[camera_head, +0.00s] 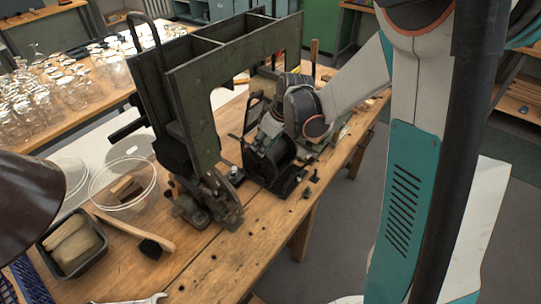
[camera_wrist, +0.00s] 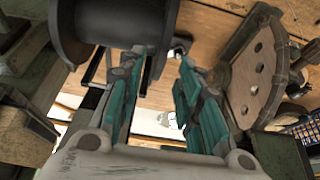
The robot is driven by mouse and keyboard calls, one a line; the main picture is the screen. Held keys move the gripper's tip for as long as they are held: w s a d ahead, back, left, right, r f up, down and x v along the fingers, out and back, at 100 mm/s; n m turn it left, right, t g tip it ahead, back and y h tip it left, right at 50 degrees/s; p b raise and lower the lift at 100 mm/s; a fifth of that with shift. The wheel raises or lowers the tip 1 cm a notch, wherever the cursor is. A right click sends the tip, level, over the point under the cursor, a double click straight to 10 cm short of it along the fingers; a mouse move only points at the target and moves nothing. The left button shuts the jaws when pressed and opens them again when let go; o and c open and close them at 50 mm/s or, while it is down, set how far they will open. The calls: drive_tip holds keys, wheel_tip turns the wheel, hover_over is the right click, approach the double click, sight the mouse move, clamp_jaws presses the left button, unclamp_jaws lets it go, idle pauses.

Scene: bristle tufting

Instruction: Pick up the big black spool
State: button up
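The big black spool (camera_head: 273,163) sits in the machine on the wooden bench in the head view. In the wrist view the spool (camera_wrist: 112,24) fills the upper left, with its flange facing right. My gripper (camera_wrist: 158,66) has teal-sided fingers set apart. Its left fingertip is close to the spool's lower side, and the flange edge reaches into the space between the fingers. I cannot tell whether they touch. In the head view my arm covers much of the gripper and part of the spool.
A tall green metal frame (camera_head: 193,105) stands close left of the spool. A clear bowl (camera_head: 122,205), a dark tray (camera_head: 70,262) and a brush (camera_head: 143,238) are on the bench's left. In the wrist view a holed metal plate (camera_wrist: 253,80) stands right of my fingers.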

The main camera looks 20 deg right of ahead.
sight(270, 154)
drive_tip(key=b+x, duration=0.1)
drive_tip(key=x, duration=0.3)
drive_tip(key=shift+w+a, duration=0.1)
drive_tip(key=shift+w, duration=0.05)
drive_tip(key=shift+r, duration=0.1)
drive_tip(key=shift+c, duration=0.6)
clamp_jaws()
drive_tip(key=shift+r, duration=0.15)
